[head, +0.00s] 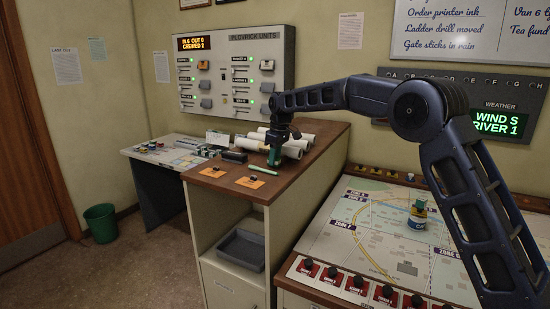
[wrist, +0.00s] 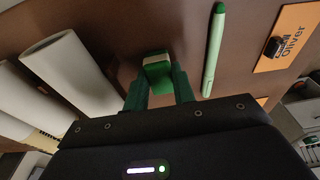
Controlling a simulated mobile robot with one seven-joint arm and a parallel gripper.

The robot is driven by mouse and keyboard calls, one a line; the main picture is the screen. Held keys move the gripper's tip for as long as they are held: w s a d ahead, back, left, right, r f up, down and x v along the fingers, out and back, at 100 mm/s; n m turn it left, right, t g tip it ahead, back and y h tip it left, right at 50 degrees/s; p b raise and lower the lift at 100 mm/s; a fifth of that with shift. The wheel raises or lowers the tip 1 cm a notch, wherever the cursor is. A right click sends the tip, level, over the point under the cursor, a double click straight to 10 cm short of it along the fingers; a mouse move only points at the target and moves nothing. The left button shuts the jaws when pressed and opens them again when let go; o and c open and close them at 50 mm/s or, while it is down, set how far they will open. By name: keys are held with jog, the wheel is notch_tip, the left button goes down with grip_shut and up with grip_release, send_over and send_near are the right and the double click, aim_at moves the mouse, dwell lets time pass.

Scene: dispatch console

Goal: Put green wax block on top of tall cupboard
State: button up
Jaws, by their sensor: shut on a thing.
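The tall cupboard (head: 225,184) has a brown top and a cream body and stands in the middle of the head view. My gripper (head: 274,158) points down over its top, near the paper rolls. In the wrist view my gripper (wrist: 158,88) has its green fingers shut on the green wax block (wrist: 157,74), which has a pale edge. The block is right at the brown top; I cannot tell whether it touches it. In the head view the block is hard to tell from the green fingers.
White paper rolls (wrist: 75,70) lie left of the block in the wrist view, and a green pen (wrist: 213,50) lies right of it. Orange name tags (head: 250,182) lie on the front of the top.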

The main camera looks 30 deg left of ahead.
aim_at(279, 159)
jog(key=shift+f, duration=0.15)
jog(key=o, duration=1)
jog(key=r, duration=0.4)
jog(key=d+r, duration=0.1)
jog(key=r, duration=0.7)
jog(key=shift+d+r, duration=0.1)
jog(key=shift+d, duration=0.3)
